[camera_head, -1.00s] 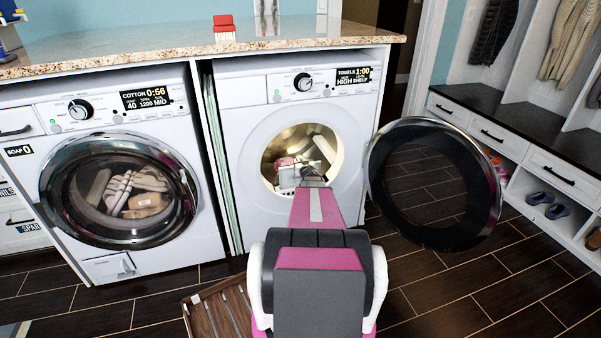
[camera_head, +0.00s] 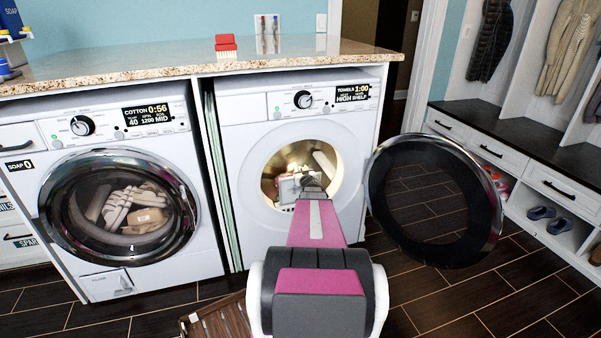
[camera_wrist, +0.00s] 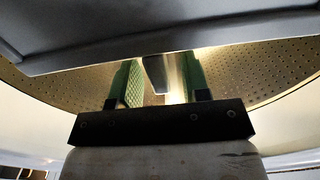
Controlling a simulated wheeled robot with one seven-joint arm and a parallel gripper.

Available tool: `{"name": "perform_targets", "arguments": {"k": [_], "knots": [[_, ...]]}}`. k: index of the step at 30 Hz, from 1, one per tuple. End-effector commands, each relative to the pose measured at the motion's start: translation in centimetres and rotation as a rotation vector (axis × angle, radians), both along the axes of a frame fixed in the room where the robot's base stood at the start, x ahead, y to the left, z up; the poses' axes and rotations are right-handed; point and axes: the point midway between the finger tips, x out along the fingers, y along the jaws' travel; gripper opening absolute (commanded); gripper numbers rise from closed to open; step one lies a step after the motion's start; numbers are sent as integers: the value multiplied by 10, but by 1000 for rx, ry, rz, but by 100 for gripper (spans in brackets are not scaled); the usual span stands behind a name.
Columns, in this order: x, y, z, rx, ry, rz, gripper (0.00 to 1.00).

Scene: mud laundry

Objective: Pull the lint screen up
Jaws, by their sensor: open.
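The white dryer (camera_head: 350,215) on the right stands with its round door (camera_head: 440,200) swung open to the right. My gripper (camera_wrist: 160,62) is at the dryer's round opening. In the wrist view its two green-padded fingers are apart. A narrow grey tab (camera_wrist: 157,76) shows between them, perhaps the lint screen's handle; I cannot tell whether the fingers touch it. The perforated drum wall (camera_wrist: 245,82) lies behind. In the head view my arm hides the lower part of the opening, and I cannot make out the lint screen there.
A grey rim (camera_wrist: 110,50) crosses the top of the wrist view, close to my fingers. A pale roll (camera_head: 325,160) is in the drum. A loaded, closed washer (camera_head: 65,165) stands left. The counter (camera_head: 150,65) runs above. A slatted wooden thing (camera_head: 222,318) lies on the floor.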

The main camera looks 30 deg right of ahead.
Motion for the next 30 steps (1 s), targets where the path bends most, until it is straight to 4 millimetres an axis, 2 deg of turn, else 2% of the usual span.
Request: {"name": "perform_targets", "arguments": {"k": [8, 22, 25, 30], "knots": [[-15, 4, 0, 0, 2, 0, 43], [-94, 23, 1, 0, 0, -2, 43], [-103, 25, 1, 0, -1, 0, 43], [-106, 25, 0, 0, -1, 0, 43]]}}
